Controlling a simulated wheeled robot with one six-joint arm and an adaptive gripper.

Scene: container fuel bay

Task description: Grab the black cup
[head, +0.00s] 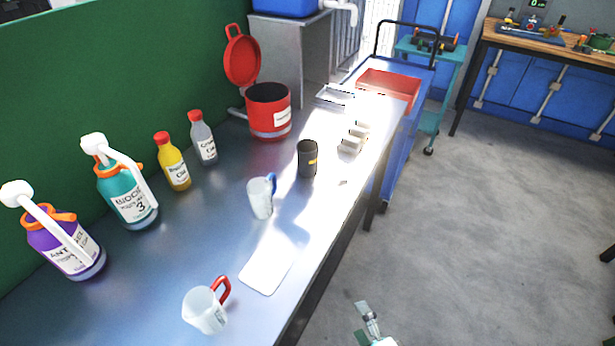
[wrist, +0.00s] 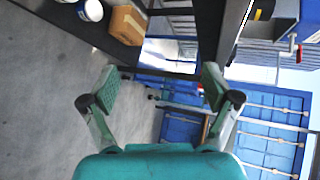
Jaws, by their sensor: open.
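The black cup (head: 307,158) stands upright on the metal bench (head: 215,225), near its right edge, with a small yellow mark on its side. My gripper (head: 368,312) shows at the bottom of the head view, over the floor to the right of the bench and well apart from the cup. In the wrist view my gripper (wrist: 158,88) has its two fingers spread wide with nothing between them. I cannot make out the black cup for certain in the wrist view.
A clear jug with a blue handle (head: 261,196) stands just in front of the cup. A jug with a red handle (head: 206,309), a white plate (head: 268,270), a red bin (head: 268,112) and several bottles share the bench. Grey floor (head: 480,220) lies open to the right.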

